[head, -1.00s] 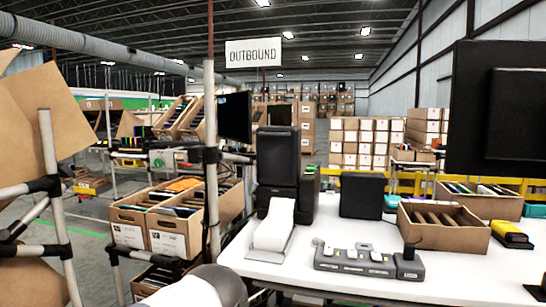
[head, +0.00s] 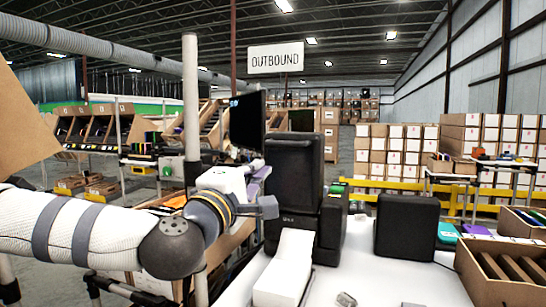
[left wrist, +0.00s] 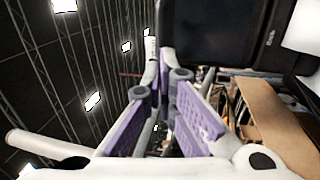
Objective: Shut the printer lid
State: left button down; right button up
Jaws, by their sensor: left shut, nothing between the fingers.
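The black printer (head: 331,229) stands on the white table with its lid (head: 293,172) raised upright. A white strip of labels or paper (head: 284,268) slopes down from its front. My left gripper (head: 259,183) is just left of the raised lid, at about its height, with purple finger pads. It is shut and holds nothing. In the left wrist view, the fingers of my left gripper (left wrist: 160,68) point ahead, and a large dark panel (left wrist: 212,32), apparently part of the printer, fills the upper right close by. Contact cannot be told. My right gripper is not in view.
A black box (head: 406,226) stands right of the printer on the white table (head: 390,284). An open carton with dividers (head: 488,290) is at the far right. A dark monitor (head: 246,122) and a pole (head: 191,95) rise behind my left arm.

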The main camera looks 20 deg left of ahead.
aim_at(284, 145)
pick_arm(q)
jog(key=x, duration=1.2)
jog(key=shift+w+f, duration=0.15)
jog(key=shift+w, duration=0.15)
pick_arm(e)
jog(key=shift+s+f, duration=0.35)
pick_arm(q)
jog(key=shift+w+d, duration=0.1)
